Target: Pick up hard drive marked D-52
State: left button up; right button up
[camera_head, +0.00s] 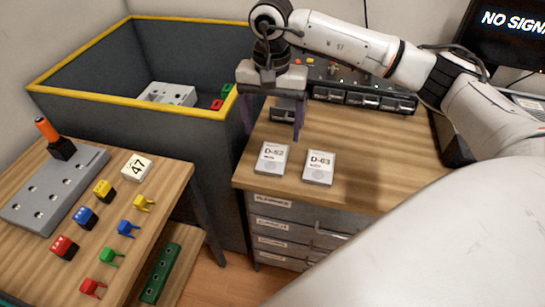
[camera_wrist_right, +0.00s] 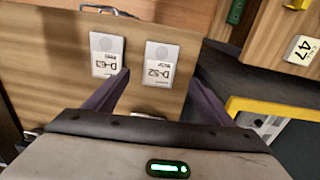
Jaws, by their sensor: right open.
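The hard drive marked D-52 (camera_head: 270,158) lies flat on the wooden top of a drawer cabinet, near its front edge. The drive marked D-63 (camera_head: 319,168) lies just to its right, with a small gap between them. My right gripper (camera_head: 273,134) is open and empty, with its fingers pointing down above and slightly behind D-52. In the right wrist view, D-52 (camera_wrist_right: 158,64) shows between the two open fingers (camera_wrist_right: 160,78), and D-63 (camera_wrist_right: 107,55) is beside the left finger. My left gripper is not in view.
A rack unit with drive bays (camera_head: 360,97) stands behind the drives. A deep grey bin with a yellow rim (camera_head: 70,62) is to the left. A side table at left holds a grey block (camera_head: 55,190), coloured connectors and a 47 tag (camera_head: 136,168). The cabinet top right of D-63 is clear.

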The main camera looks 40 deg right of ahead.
aim_at(272, 158)
notch_tip(272, 158, down, 9)
jog(key=shift+r+p, duration=0.15)
jog(key=shift+p, duration=0.4)
jog(key=c, duration=1.3)
